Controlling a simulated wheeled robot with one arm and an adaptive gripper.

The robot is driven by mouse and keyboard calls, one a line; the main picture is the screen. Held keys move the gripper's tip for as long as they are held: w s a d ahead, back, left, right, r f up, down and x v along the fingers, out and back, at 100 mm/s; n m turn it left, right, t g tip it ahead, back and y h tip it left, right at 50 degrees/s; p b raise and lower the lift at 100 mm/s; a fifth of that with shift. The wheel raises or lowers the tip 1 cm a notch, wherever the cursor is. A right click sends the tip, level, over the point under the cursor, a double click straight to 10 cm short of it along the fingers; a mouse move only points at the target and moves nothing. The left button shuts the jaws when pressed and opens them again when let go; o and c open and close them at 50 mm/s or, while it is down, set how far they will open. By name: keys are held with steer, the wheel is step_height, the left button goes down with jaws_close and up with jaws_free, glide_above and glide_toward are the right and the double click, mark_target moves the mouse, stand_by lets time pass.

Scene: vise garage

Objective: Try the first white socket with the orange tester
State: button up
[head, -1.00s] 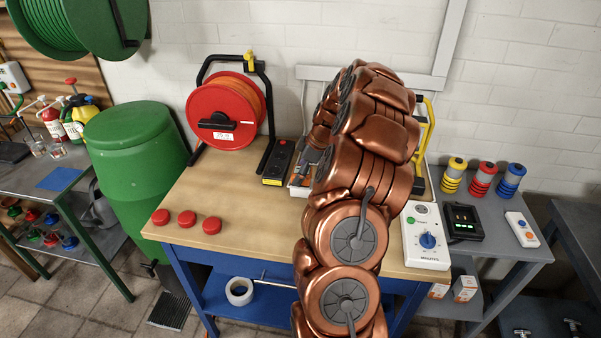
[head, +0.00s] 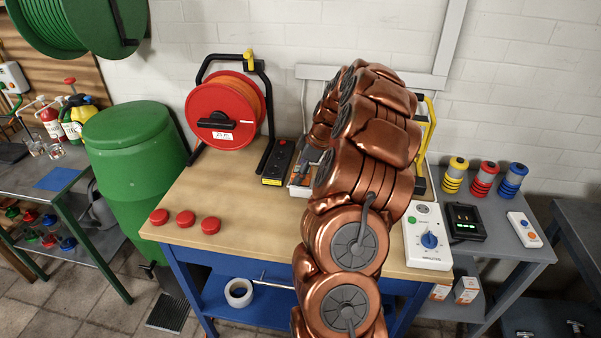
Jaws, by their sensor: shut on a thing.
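My copper-coloured arm reaches over the wooden bench in the head view and hides much of its middle and right. My gripper (head: 302,170) shows only in part as dark grey pieces left of the arm, near the back of the bench. It is shut on the orange tester, of which almost nothing can be made out. A white-edged piece (head: 299,191) lies just below the gripper; it may be the socket strip, but the arm covers most of it. Single sockets cannot be told apart, nor whether the tester touches one.
A red cable reel (head: 222,112) on a black stand and a black-and-yellow box (head: 277,163) stand left of the gripper. Several red caps (head: 185,218) lie at the bench's front left. A white dial box (head: 428,236) is at the right. The bench's left middle is free.

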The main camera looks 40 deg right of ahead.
steer(key=shift+f+b, duration=0.6)
stand_by(0.3)
steer(key=o, duration=1.1)
steer(key=shift+o, duration=0.2)
steer(key=v, duration=1.2)
steer(key=shift+a, duration=0.15)
